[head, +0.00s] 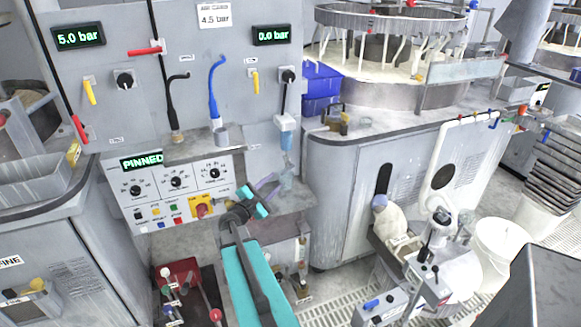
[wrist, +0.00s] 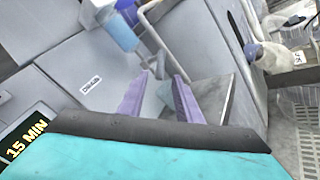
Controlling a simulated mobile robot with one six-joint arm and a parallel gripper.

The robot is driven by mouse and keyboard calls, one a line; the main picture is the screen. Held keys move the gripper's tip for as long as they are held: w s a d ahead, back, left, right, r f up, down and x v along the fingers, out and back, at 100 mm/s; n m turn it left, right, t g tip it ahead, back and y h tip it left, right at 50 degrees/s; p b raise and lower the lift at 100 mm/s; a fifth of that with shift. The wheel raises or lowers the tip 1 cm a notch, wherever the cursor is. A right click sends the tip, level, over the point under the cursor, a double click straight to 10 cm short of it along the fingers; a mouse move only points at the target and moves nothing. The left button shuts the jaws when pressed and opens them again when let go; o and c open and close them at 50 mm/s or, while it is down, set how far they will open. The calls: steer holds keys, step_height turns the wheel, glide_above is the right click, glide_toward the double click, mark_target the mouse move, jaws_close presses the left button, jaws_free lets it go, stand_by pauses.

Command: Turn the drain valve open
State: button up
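My gripper (head: 271,187) reaches up toward the front of the grey panel, below the hanging filter bowl (head: 286,138). In the wrist view its two purple fingers (wrist: 164,76) stand apart, so it is open. A pale blue-grey piece (wrist: 164,92) shows between the fingers; it may be the drain valve's handle, and I cannot tell whether the fingers touch it. In the head view a pale blue part (head: 287,181) hangs just right of the fingertips. A small label (wrist: 91,84), seemingly reading DRAIN, is on the panel left of the fingers.
A control box (head: 172,190) with knobs and buttons, display reading PINNED, is left of my gripper. Above are yellow and red levers and a blue hose (head: 216,85). A rounded grey cabinet (head: 345,200) stands to the right. A red box (head: 185,280) sits low at left.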

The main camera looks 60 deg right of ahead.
mark_target(287, 169)
steer(key=d+p, duration=0.3)
steer(key=d, duration=1)
steer(key=shift+p, duration=0.3)
jaws_close()
